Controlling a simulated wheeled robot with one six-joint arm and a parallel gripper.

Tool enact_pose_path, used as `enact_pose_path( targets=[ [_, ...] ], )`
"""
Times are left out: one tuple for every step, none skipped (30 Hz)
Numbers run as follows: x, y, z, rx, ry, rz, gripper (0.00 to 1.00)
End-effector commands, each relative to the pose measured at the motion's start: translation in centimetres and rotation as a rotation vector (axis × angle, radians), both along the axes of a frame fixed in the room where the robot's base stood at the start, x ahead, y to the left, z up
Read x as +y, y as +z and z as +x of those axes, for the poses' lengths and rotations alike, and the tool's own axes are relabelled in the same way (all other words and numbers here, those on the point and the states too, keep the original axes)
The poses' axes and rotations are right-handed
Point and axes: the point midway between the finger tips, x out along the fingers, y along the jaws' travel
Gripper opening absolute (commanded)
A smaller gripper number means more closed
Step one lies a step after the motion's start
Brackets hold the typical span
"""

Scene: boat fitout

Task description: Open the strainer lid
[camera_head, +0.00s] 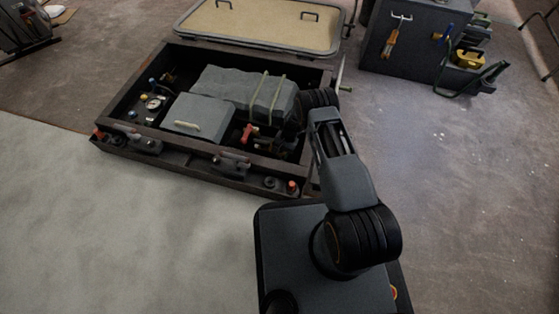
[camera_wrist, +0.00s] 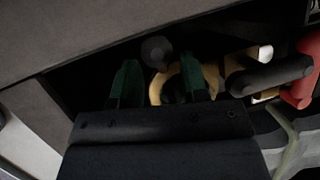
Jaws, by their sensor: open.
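My gripper (camera_wrist: 163,78) is open, with its two green fingers apart in the wrist view. A tan, brass-coloured ring (camera_wrist: 205,78) shows between and behind the fingers; it looks like part of the strainer, but I cannot tell whether it is the lid. A dark round knob (camera_wrist: 157,52) stands beside it, near the gap between the fingers. I cannot tell whether the fingers touch either one. In the head view my arm reaches into the right end of the open bilge box, and the gripper and strainer are hidden or too dark to make out.
A red valve handle (camera_head: 247,134) is close by, and dark pipes (camera_wrist: 270,76) run beside the ring. The dark box rim (camera_head: 205,157) borders the space. A strapped grey bundle (camera_head: 243,92) and a grey handled case (camera_head: 198,114) fill the middle. The raised hatch (camera_head: 262,27) lies behind.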

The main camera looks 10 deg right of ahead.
Motion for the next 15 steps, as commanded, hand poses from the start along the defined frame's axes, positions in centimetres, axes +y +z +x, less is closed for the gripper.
enact_pose_path(
  targets=[
    [0.2,-1.0,-0.2,0.001,0.000,0.000,0.41],
    [0.3,-1.3,-0.3,0.001,0.001,0.000,0.41],
    [0.5,-1.7,-0.5,0.001,0.001,0.000,0.41],
    [0.6,-2.0,-0.5,0.002,0.001,0.000,0.41],
    [0.6,-2.2,-0.6,0.001,0.001,0.000,0.41],
    [0.7,-2.4,-0.7,0.001,0.001,0.000,0.41],
    [0.8,-2.6,-0.7,0.000,0.001,-0.001,0.41],
    [0.9,-2.7,-0.8,0.000,0.001,0.000,0.41],
    [0.9,-2.9,-0.8,0.000,0.001,0.000,0.41],
    [1.0,-2.9,-0.8,-0.001,0.001,0.000,0.41],
    [1.0,-3.0,-0.8,-0.001,0.001,0.000,0.41],
    [1.0,-3.1,-0.9,-0.001,0.001,0.000,0.41],
    [1.0,-3.1,-0.9,-0.001,0.001,0.000,0.41],
    [1.1,-3.1,-0.9,-0.001,0.001,0.000,0.41],
    [1.1,-3.1,-0.9,-0.001,0.001,0.000,0.41]
  ],
)
